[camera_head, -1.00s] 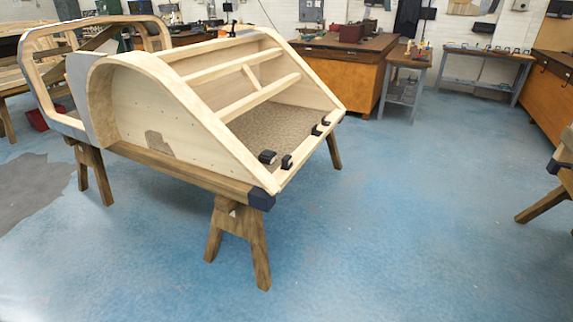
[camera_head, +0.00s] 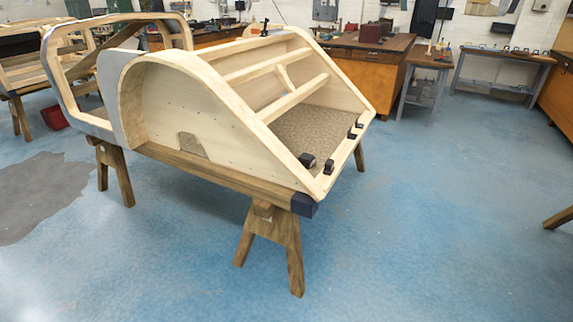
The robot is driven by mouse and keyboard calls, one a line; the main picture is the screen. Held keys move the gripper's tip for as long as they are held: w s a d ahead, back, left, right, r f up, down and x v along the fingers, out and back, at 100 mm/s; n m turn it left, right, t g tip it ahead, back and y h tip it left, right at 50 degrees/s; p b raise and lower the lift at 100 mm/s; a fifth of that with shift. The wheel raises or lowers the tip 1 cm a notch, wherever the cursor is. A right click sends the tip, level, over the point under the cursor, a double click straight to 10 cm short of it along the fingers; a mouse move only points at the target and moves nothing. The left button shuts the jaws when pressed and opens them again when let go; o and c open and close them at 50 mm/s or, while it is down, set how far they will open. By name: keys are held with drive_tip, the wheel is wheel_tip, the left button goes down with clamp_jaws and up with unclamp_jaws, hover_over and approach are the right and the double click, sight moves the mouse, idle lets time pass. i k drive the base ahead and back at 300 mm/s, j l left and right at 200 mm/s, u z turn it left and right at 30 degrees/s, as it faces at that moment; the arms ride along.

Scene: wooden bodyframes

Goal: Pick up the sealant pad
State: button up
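A wooden bodyframe (camera_head: 232,112) with a curved side panel rests on trestles (camera_head: 272,245) in the middle of the view. Several small dark objects sit along its lower front rail; one dark block (camera_head: 307,161) is at the near end and another (camera_head: 328,167) is beside it. I cannot tell whether any of these is the sealant pad. A larger dark blue block (camera_head: 304,204) is at the near corner of the supporting beam. My gripper is not in view.
Blue floor (camera_head: 430,240) is open in front and to the right. Workbenches (camera_head: 365,75) with tools line the back wall. Another wooden frame (camera_head: 20,70) stands at the far left. A trestle leg (camera_head: 558,217) juts in at the right edge. A red bin (camera_head: 53,116) is at left.

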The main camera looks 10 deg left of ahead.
sight(328, 167)
drive_tip(key=i+j+u, duration=0.3)
drive_tip(key=i, duration=0.35)
drive_tip(key=i+l+u, duration=0.1)
drive_tip(key=i+u, duration=0.25)
drive_tip(key=i, duration=0.3)
